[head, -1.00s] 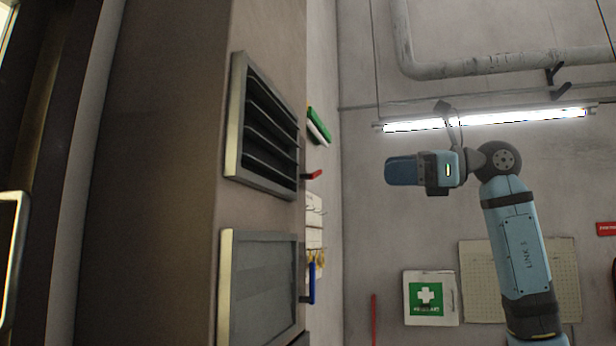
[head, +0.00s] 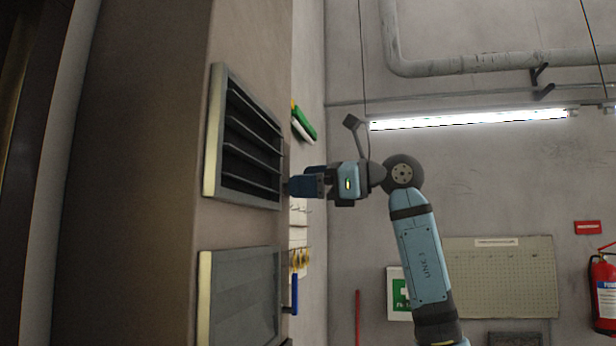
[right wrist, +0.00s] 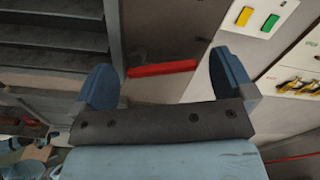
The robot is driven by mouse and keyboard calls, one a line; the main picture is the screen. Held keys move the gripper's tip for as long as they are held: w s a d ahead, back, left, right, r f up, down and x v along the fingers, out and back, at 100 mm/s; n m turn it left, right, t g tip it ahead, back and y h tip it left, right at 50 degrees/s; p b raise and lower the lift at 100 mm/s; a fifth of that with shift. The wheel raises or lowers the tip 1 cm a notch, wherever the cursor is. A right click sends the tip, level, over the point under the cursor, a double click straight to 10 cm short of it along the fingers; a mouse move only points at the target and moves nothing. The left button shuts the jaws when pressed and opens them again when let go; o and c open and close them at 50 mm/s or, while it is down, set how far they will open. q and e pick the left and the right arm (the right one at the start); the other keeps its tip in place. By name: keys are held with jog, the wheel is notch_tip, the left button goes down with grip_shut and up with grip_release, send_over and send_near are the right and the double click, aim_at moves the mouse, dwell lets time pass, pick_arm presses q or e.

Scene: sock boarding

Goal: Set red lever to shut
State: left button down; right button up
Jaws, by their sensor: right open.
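The red lever (right wrist: 162,68) lies level between the two blue fingers of my right gripper (right wrist: 163,68) in the right wrist view, with clear space to each finger. In the head view my right gripper (head: 289,186) is open, at the edge of the wall cabinet beside the upper louvre (head: 250,145), and it hides the red lever. The upper louvre has its slats apart, with dark gaps between them; part of it also shows in the right wrist view (right wrist: 50,58).
A lower louvre (head: 240,300) with flat slats sits below, with a blue lever (head: 294,294) hanging beside it. A green and white item (head: 303,123) is on the wall above my gripper. Yellow-handled items (right wrist: 296,84) hang to the right. The space right of my arm is open.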

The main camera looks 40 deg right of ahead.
jog(key=c, duration=0.9)
jog(key=shift+r, duration=0.1)
jog(key=shift+s+a+r+n+p, duration=0.25)
jog(key=shift+s+a+n, duration=0.1)
jog(key=shift+n, duration=1.95)
jog(key=shift+s+a+r+n+p, duration=0.2)
jog(key=shift+a+r+n+p, duration=0.1)
jog(key=shift+n, duration=2)
jog(key=shift+s+a+r+n+p, duration=0.25)
jog(key=shift+s+a+n, duration=0.1)
jog(key=shift+n, duration=1.95)
